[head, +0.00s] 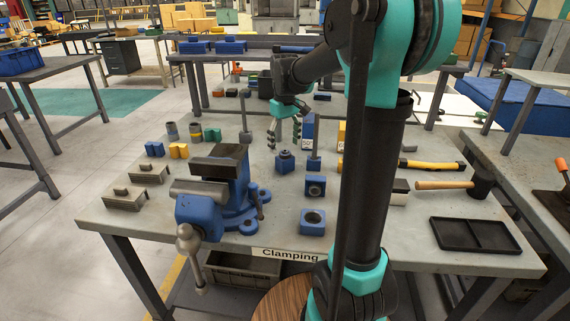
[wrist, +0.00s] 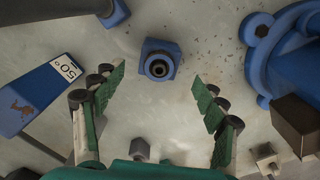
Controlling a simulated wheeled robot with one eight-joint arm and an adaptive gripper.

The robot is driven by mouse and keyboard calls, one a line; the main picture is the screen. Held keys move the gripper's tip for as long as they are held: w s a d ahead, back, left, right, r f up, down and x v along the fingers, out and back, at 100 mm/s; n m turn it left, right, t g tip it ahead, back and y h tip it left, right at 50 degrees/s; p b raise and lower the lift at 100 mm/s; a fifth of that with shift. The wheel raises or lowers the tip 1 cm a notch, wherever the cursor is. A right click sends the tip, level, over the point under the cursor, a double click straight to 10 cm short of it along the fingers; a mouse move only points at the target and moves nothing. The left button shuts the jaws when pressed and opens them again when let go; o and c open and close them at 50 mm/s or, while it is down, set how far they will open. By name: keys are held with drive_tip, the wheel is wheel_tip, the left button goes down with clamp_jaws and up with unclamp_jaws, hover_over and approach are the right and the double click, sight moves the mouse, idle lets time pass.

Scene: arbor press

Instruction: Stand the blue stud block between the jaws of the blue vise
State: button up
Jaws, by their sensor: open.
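The blue stud block (head: 285,162) stands upright on the table, right of the vise, with a dark round stud on top. It also shows in the wrist view (wrist: 160,60), just beyond and between the fingertips. The blue vise (head: 233,205) stands at the table's front left with dark jaws; the gap between them is hard to see. Part of the vise shows at the right of the wrist view (wrist: 285,55). My gripper (head: 284,139) points down above the stud block, open and empty. Its green-padded fingers spread wide in the wrist view (wrist: 158,85), apart from the block.
Two blue bored blocks (head: 315,187) (head: 312,222) stand nearer the table's front. A blue block labelled 50 (wrist: 42,90) is left of the fingers in the wrist view. Grey step blocks (head: 125,196) lie left of the vise. A hammer (head: 450,185) and black tray (head: 475,235) lie right.

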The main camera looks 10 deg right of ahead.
sight(285, 161)
drive_tip(key=shift+d+f, duration=0.1)
drive_tip(key=shift+f, duration=3.8)
drive_tip(key=shift+c, duration=0.3)
clamp_jaws()
